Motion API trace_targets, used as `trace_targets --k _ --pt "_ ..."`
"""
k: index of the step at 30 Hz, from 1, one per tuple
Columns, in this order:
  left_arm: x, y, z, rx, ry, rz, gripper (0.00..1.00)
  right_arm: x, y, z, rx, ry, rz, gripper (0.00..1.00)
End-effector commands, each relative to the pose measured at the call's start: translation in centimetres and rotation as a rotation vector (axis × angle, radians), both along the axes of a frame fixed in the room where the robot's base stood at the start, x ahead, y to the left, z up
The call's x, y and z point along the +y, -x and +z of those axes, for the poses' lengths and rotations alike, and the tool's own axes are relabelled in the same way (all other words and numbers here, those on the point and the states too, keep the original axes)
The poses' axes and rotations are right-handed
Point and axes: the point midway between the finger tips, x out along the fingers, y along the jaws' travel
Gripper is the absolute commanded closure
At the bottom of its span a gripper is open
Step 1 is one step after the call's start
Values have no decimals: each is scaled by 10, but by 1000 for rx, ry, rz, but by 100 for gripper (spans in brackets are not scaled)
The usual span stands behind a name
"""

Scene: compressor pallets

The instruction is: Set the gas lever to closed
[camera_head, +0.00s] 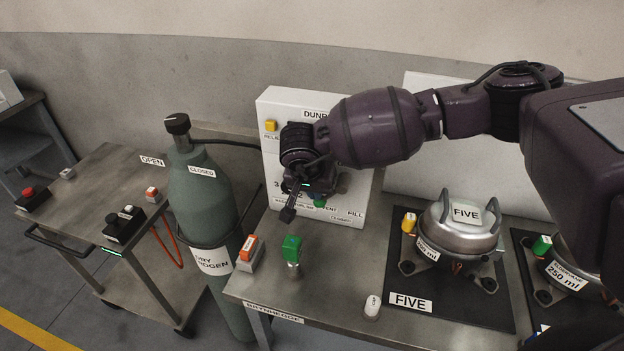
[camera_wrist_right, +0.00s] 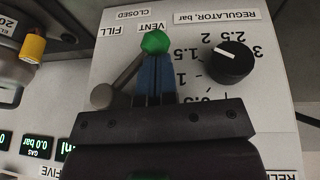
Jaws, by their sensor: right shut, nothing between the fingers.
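The panel's lever has a green ball knob (camera_head: 320,203), seen beside my right gripper in the head view. In the wrist view, which shows the panel upside down, the lever (camera_wrist_right: 127,72) runs slanted from a grey round hub to its green ball end. The ball lies by the VENT label, with FILL and CLOSED labels close by. My right gripper (camera_head: 287,214) is shut and empty in front of the panel. Its blue fingers (camera_wrist_right: 155,55) overlap the ball's edge in the wrist view; I cannot tell whether they touch. My left gripper is out of view.
A black regulator knob (camera_wrist_right: 230,62) sits on the white panel (camera_head: 350,218) near the lever. A gas cylinder (camera_head: 200,205) with a black top knob stands left of the bench. Green and orange blocks stand before the panel. A silver vessel (camera_head: 455,240) stands to the right.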

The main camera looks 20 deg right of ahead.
Motion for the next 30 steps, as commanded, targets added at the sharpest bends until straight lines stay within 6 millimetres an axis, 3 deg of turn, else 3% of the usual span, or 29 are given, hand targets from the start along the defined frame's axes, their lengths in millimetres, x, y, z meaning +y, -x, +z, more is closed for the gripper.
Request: trace_targets --k 30 --pt "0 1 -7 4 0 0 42 -2 1 -9 59 87 0 100"
